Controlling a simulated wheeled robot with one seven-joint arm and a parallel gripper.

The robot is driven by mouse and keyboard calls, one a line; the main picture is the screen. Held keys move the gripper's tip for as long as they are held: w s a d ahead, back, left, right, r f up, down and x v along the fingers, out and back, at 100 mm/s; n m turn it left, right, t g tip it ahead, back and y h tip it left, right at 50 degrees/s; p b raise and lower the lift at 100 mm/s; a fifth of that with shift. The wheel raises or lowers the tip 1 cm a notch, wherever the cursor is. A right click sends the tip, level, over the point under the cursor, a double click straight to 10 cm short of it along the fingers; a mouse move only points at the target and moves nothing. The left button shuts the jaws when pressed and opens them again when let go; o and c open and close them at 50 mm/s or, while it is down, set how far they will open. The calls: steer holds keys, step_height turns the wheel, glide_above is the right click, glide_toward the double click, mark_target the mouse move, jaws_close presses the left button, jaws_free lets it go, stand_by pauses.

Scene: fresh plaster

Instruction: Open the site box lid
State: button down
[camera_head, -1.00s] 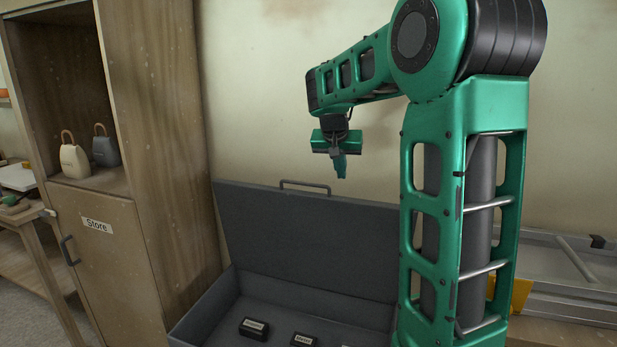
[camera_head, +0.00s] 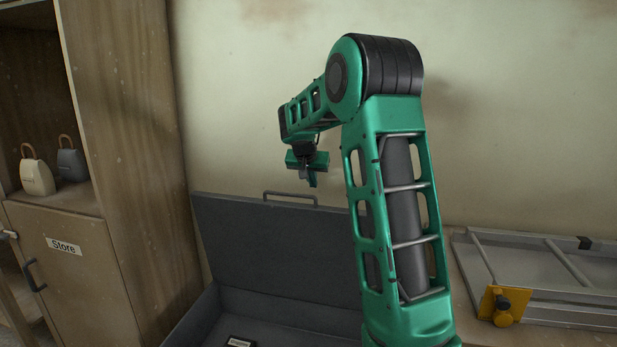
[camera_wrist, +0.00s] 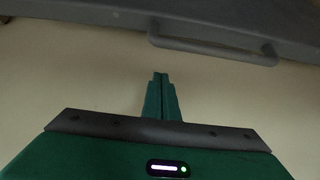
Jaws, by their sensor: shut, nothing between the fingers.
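The dark grey site box (camera_head: 205,318) stands below the wall with its lid (camera_head: 275,240) raised upright at the back. A bar handle (camera_head: 290,197) runs along the lid's top edge; in the wrist view the handle (camera_wrist: 212,46) shows near the top, on the lid's edge (camera_wrist: 230,14). My gripper (camera_head: 311,183) is above the lid's top edge, apart from the handle. In the wrist view its fingers (camera_wrist: 161,80) are together with nothing between them. My arm hides the right part of the box and lid.
A small labelled block (camera_head: 240,342) lies inside the box. A wooden cabinet (camera_head: 130,150) with a door marked Store (camera_head: 64,246) stands at left, with two weights-like bags (camera_head: 37,177) on its shelf. A ladder-like metal frame (camera_head: 540,270) lies at right.

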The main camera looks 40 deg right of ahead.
steer(key=shift+s+a+f, duration=0.3)
steer(key=shift+s+a, duration=0.35)
steer(key=shift+a, duration=0.15)
steer(key=shift+s+a+f, duration=0.3)
steer(key=shift+s+a, duration=0.3)
steer(key=shift+a, duration=0.15)
steer(key=s+a+f, duration=0.1)
steer(key=s+a, duration=0.4)
steer(key=a, duration=0.2)
steer(key=shift+s+a+f, duration=0.2)
steer(key=shift+s+f, duration=0.2)
steer(key=v, duration=1)
steer(key=shift+a+r, duration=0.2)
steer(key=shift+r, duration=0.05)
steer(key=shift+s, duration=0.15)
